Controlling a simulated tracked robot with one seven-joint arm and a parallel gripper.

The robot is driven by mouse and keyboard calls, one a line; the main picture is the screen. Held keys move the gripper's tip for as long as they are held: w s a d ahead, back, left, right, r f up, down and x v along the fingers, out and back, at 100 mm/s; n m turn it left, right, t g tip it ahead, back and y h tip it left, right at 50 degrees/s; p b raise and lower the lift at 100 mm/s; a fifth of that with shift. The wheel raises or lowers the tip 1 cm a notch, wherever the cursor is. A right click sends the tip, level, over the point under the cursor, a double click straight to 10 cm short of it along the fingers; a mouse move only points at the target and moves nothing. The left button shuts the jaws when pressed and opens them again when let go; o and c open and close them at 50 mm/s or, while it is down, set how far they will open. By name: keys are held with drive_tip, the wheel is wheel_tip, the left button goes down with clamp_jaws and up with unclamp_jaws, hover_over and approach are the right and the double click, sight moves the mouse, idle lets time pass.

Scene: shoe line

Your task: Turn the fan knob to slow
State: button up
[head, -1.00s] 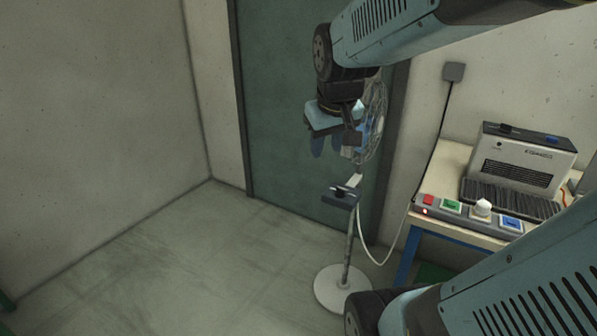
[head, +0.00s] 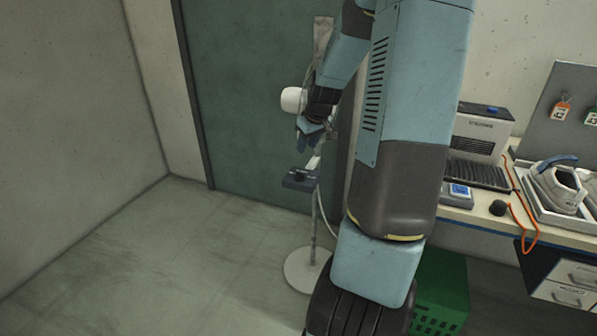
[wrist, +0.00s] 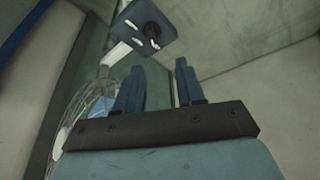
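The fan stands on a white round base (head: 306,268) in front of the green door. Its dark control box (head: 301,181) sits on the pole, with a black knob on top. In the wrist view the knob (wrist: 153,31) shows on the box face (wrist: 132,17), with white marks beside it. The fan's wire cage (wrist: 85,112) is at the left there, and my arm mostly hides it in the head view. My gripper (wrist: 159,64) is open and empty, its two blue fingers apart. In the head view my gripper (head: 308,146) is just above the control box, not touching it.
A workbench (head: 470,215) stands at the right with a grey machine (head: 481,132) and a shoe (head: 558,186) in a tray. A green crate (head: 440,292) is below it. The floor left of the fan is clear.

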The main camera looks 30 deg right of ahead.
sight(300, 173)
drive_tip(key=x, duration=0.5)
drive_tip(key=d+x, duration=0.1)
drive_tip(key=x, duration=0.9)
drive_tip(key=shift+w+d+f, duration=0.25)
drive_tip(key=shift+w+d, duration=0.1)
drive_tip(key=shift+d, duration=0.05)
clamp_jaws()
drive_tip(key=shift+a, duration=0.15)
